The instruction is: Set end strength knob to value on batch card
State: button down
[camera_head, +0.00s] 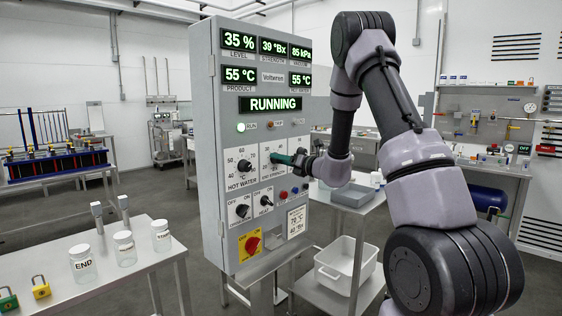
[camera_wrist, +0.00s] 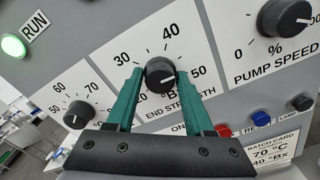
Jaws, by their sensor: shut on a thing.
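The end strength knob (camera_wrist: 160,74) is black and round, on a dial marked 30, 40 and 50 °Bx. My gripper (camera_wrist: 160,77) has green fingers, one on each side of the knob, and is shut on it. A pale mark on the knob's face seems to point right, toward the 50 side; its exact reading is hard to tell. The batch card (camera_wrist: 272,152) at lower right reads 70 °C and 40 °Bx. In the head view, my gripper (camera_head: 288,158) reaches the panel from the right and hides most of the knob. The card (camera_head: 297,221) is low on the panel.
The grey control panel (camera_head: 207,150) shows RUNNING and strength 39 °Bx. The hot water knob (camera_wrist: 78,113) is left of the gripper and the pump speed knob (camera_wrist: 285,17) upper right. Red (camera_wrist: 224,130) and blue (camera_wrist: 262,117) buttons sit close by. Jars (camera_head: 83,264) stand on the left table.

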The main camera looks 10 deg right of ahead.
jog(key=n, duration=1)
dwell(0.5)
jog(key=shift+c, duration=1.4)
grip_release()
jog(key=shift+d, duration=0.1)
jog(key=v, duration=1)
jog(key=shift+s+d, duration=0.15)
jog(key=shift+s, duration=0.2)
